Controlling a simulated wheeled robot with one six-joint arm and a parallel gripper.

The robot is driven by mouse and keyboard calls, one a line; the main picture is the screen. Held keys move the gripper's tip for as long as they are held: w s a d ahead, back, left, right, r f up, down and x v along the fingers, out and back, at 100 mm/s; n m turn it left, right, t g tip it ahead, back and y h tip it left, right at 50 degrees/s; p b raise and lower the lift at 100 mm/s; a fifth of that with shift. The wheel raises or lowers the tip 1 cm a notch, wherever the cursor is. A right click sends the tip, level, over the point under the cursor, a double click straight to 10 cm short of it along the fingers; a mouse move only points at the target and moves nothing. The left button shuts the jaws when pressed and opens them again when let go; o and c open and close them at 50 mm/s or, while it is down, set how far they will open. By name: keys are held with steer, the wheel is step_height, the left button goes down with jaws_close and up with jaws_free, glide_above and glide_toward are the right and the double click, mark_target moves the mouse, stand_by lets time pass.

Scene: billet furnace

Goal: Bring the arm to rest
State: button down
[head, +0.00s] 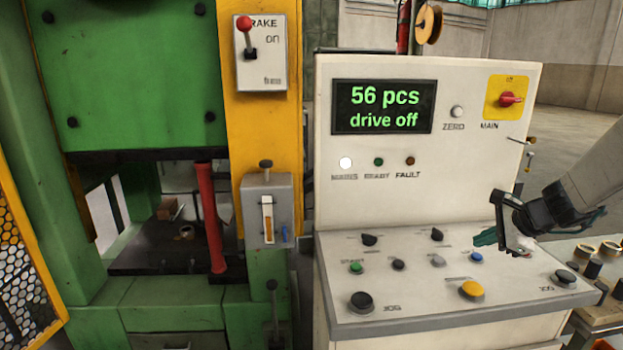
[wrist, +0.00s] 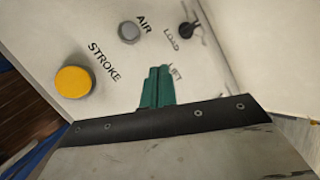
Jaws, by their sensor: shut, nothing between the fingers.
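My gripper (head: 487,237) is in front of the control console (head: 430,200), over the right part of its sloped button panel. Its green fingers are shut with nothing between them. In the wrist view the gripper (wrist: 158,78) points at the panel, near the AIR button (wrist: 129,32) and the LOAD knob (wrist: 190,30). The yellow STROKE button (wrist: 73,81) is to the left there. I cannot tell whether the fingertips touch the panel. My arm reaches in from the right edge of the head view.
The console's screen (head: 384,107) reads "56 pcs, drive off". A red MAIN switch (head: 508,99) is at its upper right. A green press (head: 130,60) with a red-handled brake lever (head: 245,25) stands left. Several round parts (head: 590,268) lie on a low table at lower right.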

steer(key=s+a+r+n+g+h, duration=0.1)
steer(key=s+a+n, duration=0.4)
steer(key=s, duration=0.5)
steer(key=s+a+r+n+g+h, duration=0.1)
steer(key=s+a+r+n+g, duration=0.2)
steer(key=s+a+n, duration=0.3)
steer(key=s+a+r+n+g+h, duration=0.1)
steer(key=s+a+r+n+g, duration=0.1)
steer(key=s+a+n, duration=0.3)
steer(key=s+r+n, duration=0.1)
steer(key=s+n, duration=0.3)
steer(key=s, duration=0.6)
steer(key=shift+a+n+h, duration=0.3)
steer(key=shift+n, duration=0.1)
steer(key=shift+s+a, duration=0.1)
